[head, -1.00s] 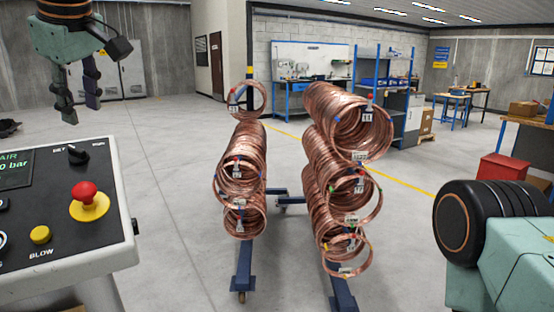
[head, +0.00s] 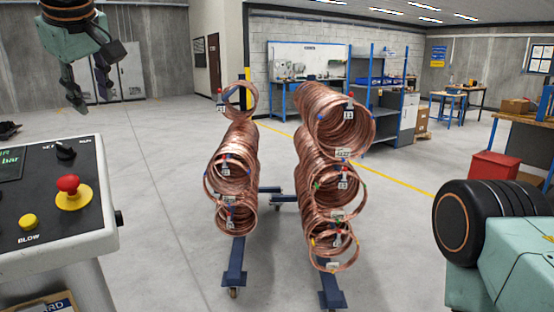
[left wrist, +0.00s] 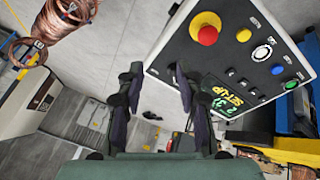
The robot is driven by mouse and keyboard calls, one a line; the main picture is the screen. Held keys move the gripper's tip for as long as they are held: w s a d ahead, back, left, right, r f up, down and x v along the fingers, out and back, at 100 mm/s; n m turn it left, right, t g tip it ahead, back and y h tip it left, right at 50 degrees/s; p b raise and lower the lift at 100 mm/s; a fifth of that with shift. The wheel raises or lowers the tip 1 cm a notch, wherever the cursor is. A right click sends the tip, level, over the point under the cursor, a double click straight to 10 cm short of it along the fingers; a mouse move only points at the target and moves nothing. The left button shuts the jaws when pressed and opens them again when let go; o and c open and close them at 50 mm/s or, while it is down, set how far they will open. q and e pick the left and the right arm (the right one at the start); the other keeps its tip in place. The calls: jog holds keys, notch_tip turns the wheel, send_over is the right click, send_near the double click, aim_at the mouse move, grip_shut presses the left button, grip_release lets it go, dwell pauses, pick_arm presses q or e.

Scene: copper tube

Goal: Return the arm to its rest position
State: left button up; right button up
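My left gripper (head: 91,98) hangs at the top left of the head view, above and behind the control panel (head: 95,238). In the left wrist view my left gripper (left wrist: 157,68) has its two dark fingers spread apart with nothing between them. The panel lies just beyond the right finger there, and I cannot tell how wide the gap to it is. My right arm (head: 500,258) shows at the right edge of the head view, but its gripper is out of view.
Copper tube coils (head: 335,120) with tags hang in two columns on a blue wheeled rack (head: 235,262). The panel carries a red mushroom button (head: 68,184) and a yellow button (head: 28,222). A red bin (head: 494,167) stands at right. Grey floor between is clear.

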pick_arm(q)
jog(key=w+d+f+m+t+h, duration=0.1)
jog(key=w+d+f+m+t, duration=0.1)
jog(key=w+d+f+m, duration=0.3)
jog(key=w+f+m+t+h, duration=0.1)
jog(key=w+f+m+h, duration=0.15)
jog(key=f, duration=0.45)
jog(key=s+d+f+m+b, duration=0.15)
jog(key=s+f, duration=0.25)
jog(key=f, duration=0.9)
jog(key=s+d+f+m, duration=0.1)
jog(key=s+f+m, duration=0.2)
jog(key=f, duration=1)
jog(key=s+f+g+b, duration=0.1)
jog(key=s+f+g, duration=0.2)
jog(key=s+f, duration=0.6)
jog(key=s+f+g+b, duration=0.1)
jog(key=s+f+g, duration=0.2)
jog(key=s+f, duration=0.5)
jog(key=s+f+g+b, duration=0.1)
jog(key=s+f+g, duration=0.2)
jog(key=s+f, duration=0.6)
jog(key=s, duration=1.2)
jog(key=shift+s+f+m, duration=0.3)
jog(key=shift+s+f, duration=0.05)
pick_arm(e)
jog(key=f, duration=0.3)
jog(key=a+f, duration=0.1)
jog(key=shift+w+f, duration=0.15)
jog(key=shift+w, duration=0.15)
